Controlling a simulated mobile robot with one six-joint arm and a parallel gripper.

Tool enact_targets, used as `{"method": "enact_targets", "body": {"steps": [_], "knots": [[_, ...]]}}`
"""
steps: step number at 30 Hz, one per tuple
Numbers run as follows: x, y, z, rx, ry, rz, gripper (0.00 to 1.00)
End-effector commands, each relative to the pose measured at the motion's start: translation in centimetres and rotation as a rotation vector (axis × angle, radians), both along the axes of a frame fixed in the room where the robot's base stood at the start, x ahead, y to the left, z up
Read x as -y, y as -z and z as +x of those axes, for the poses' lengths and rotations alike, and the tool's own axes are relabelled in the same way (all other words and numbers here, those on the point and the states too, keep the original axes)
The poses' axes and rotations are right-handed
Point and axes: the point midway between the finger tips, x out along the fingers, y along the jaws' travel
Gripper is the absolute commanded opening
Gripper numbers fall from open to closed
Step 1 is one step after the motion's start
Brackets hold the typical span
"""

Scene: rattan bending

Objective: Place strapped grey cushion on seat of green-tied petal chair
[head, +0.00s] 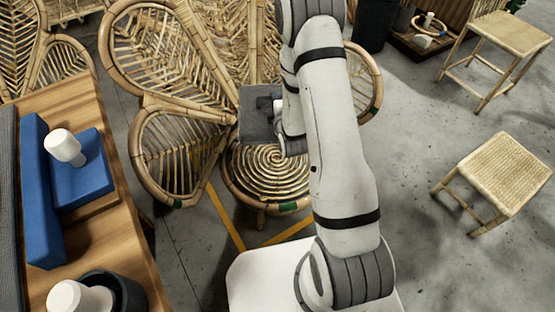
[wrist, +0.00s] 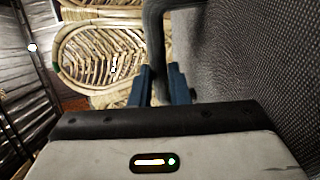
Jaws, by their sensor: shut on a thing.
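The grey cushion (head: 255,128) hangs from my gripper, over the rear left of the round spiral seat (head: 262,178) of the petal chair. Green ties show on the seat's front rim and on the right petal. In the wrist view the cushion (wrist: 262,65) fills the right side, and a dark strap (wrist: 157,35) runs down between the blue fingers of my gripper (wrist: 163,82), which is shut on it. My arm hides part of the seat's right side and the chair back. Whether the cushion touches the seat cannot be told.
Large rattan petals (head: 165,55) of the chair surround the seat behind and to the left. A wooden bench (head: 105,225) with blue blocks and white-topped objects stands at left. Two woven stools (head: 505,172) (head: 512,33) stand at right. Grey floor lies clear between.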

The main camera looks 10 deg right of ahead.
Motion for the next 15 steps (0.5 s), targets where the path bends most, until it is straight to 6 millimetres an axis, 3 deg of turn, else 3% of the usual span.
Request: {"method": "enact_targets", "body": {"steps": [5,15], "knots": [[0.9,0.9,0.0,-0.003,-0.008,-0.005,0.0],[1.9,9.6,-1.7,-0.015,-0.289,-0.019,0.0]]}}
